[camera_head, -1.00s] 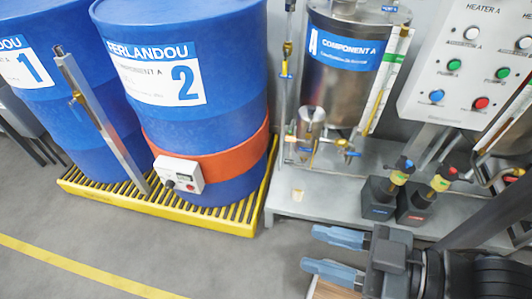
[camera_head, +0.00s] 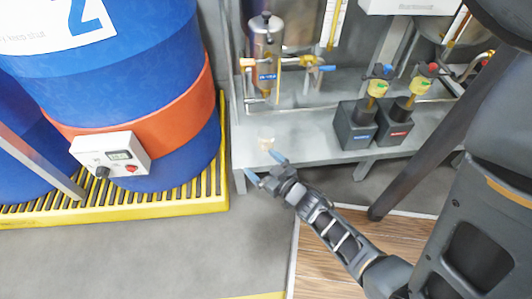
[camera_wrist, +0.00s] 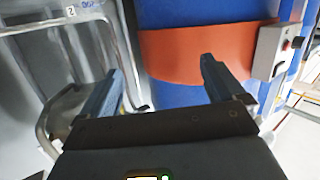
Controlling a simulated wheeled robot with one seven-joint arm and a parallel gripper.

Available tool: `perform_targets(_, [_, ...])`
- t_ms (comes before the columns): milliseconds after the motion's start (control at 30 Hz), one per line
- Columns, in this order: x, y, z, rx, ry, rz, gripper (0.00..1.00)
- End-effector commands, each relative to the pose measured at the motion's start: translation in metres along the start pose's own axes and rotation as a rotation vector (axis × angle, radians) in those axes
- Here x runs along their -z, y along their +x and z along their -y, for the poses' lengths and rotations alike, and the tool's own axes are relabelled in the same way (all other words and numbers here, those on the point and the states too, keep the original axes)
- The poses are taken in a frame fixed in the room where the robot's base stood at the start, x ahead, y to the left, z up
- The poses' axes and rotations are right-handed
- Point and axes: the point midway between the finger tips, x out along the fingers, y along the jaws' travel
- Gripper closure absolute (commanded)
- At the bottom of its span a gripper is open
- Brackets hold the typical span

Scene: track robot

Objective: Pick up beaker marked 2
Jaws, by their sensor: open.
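A small clear beaker (camera_head: 266,142) stands near the front edge of the grey metal stand in the head view. It is too small and pale for any number on it to be read. My gripper (camera_head: 266,166) is open and empty, its two blue fingers a little in front of the beaker and pointing toward the stand. In the wrist view my gripper's fingers (camera_wrist: 160,75) are spread wide with nothing between them. I cannot make out the beaker in the wrist view.
The grey stand (camera_head: 310,145) carries a small metal vessel (camera_head: 265,45) with valves and two black boxes (camera_head: 356,124) to the right. A blue drum (camera_head: 110,75) with an orange band and control box (camera_head: 110,155) stands left on a yellow grate (camera_head: 150,205).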

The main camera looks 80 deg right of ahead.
Motion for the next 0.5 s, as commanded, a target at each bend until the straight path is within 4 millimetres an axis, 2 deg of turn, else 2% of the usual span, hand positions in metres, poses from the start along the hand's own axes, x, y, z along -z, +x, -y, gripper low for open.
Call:
perform_targets(33, [-0.034, 0.025, -0.022, -0.046, 0.014, 0.000, 0.04])
perform_targets(100, [-0.058, 0.046, -0.047, -0.088, 0.033, 0.005, 0.04])
perform_targets(200, [-0.083, 0.067, -0.079, -0.134, 0.060, 0.011, 0.04])
perform_targets(333, [-0.100, 0.082, -0.105, -0.167, 0.081, 0.016, 0.04])
perform_targets(500, [-0.107, 0.094, -0.117, -0.180, 0.093, 0.018, 0.04])
